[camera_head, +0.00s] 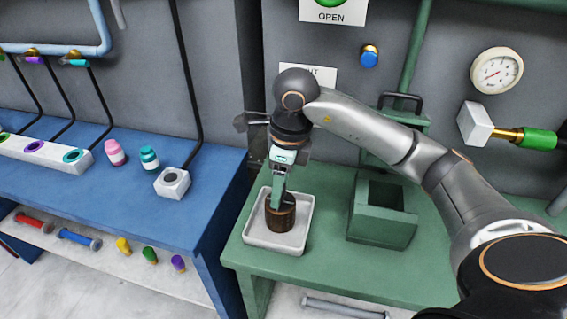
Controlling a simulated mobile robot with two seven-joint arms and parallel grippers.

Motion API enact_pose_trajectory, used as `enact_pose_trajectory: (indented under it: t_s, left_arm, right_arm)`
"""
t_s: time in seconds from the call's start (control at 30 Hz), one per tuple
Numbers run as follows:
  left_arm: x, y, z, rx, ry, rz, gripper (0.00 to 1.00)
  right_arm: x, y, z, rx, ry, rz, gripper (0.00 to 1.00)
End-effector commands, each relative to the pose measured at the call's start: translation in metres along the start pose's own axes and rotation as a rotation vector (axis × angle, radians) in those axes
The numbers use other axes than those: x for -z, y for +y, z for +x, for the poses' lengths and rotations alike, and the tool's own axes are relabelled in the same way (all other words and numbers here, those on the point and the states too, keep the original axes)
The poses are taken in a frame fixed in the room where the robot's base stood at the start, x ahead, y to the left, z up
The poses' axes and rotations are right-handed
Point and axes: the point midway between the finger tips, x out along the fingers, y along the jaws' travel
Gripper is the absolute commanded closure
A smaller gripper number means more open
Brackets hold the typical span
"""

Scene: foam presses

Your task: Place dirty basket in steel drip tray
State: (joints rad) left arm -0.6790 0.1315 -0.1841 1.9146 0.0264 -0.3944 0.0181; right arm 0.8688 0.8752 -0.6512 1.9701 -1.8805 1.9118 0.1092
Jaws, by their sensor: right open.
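The dirty basket (281,221), a small brown cylinder, stands upright in the steel drip tray (262,240), a pale shallow tray on the green bench. My right gripper (279,196) points down from above at the basket's top. It is open, and its fingers are at or just over the basket's rim; I cannot tell whether they touch it. The gripper hides part of the basket's top. My left gripper is not in view.
A green open box (381,228) stands right of the tray, close to my right arm. A blue bench (120,195) at left holds pink (115,153) and teal (149,158) bottles and a white block (172,183). A gauge (497,71) and pipes are on the wall.

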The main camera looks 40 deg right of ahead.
Motion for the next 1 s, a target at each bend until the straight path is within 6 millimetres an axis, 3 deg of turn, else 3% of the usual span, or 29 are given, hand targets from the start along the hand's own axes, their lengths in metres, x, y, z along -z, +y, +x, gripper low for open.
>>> enact_pose_trajectory:
  t_s: [0.3, 0.5, 0.7, 1.0]
  left_arm:
    - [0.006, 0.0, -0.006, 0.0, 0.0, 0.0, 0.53]
    - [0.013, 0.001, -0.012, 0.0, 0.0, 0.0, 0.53]
    - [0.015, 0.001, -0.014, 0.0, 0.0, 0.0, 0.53]
    - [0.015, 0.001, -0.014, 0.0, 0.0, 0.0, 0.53]
  right_arm:
    - [-0.001, -0.001, -0.071, 0.007, -0.005, 0.001, 0.4]
    - [-0.001, -0.001, -0.102, 0.005, -0.003, 0.001, 0.4]
    - [0.0, -0.001, -0.116, 0.002, -0.002, 0.002, 0.4]
    - [0.0, 0.0, -0.117, 0.001, -0.002, 0.001, 0.4]
